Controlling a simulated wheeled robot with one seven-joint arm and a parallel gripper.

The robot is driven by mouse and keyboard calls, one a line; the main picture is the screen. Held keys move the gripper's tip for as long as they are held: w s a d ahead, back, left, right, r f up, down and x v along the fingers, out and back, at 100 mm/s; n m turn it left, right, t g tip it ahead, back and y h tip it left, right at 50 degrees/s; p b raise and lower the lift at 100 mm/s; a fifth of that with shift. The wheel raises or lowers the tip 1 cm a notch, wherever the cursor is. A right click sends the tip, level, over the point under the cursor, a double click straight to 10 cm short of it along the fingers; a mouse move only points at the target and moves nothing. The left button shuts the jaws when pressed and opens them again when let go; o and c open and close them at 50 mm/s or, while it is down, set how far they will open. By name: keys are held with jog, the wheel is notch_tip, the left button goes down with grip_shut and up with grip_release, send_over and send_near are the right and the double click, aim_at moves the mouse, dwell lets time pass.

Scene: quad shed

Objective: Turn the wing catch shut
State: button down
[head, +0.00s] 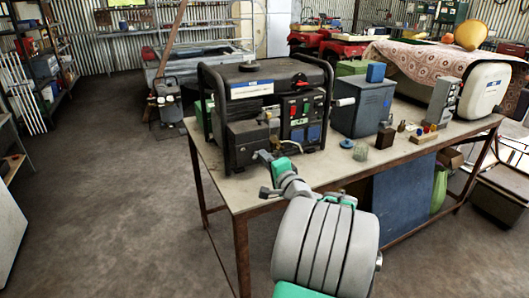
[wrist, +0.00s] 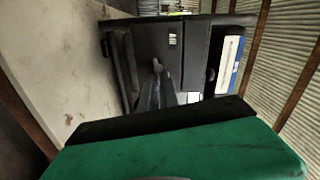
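The wing catch looks to be the small grey winged piece (wrist: 158,68) on the dark front panel of a black-framed generator (head: 262,82). In the wrist view the panel appears turned on its side. The catch's lower part merges with grey shapes in front of the panel, so its exact angle is unclear. My gripper (head: 265,160) is low in front of the generator's left front, near the table's front edge. In the wrist view my green and black housing covers the bottom and hides most of the gripper. I cannot see whether the fingers touch the catch or how far apart they are.
The generator stands on a worktable (head: 213,160). To its right are a dark grey box (head: 362,105) with a blue cube (head: 376,72), a small glass jar (head: 360,153), a blue ring (head: 346,144) and a white-fronted case (head: 488,90). Open floor lies left of the table.

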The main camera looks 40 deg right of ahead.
jog(key=shift+m+p, duration=0.65)
jog(key=shift+m, duration=0.35)
jog(key=c, duration=1.6)
grip_release()
jog(key=shift+f, duration=0.1)
jog(key=v, duration=0.7)
jog(key=shift+s, duration=0.35)
jog(key=shift+a, duration=0.15)
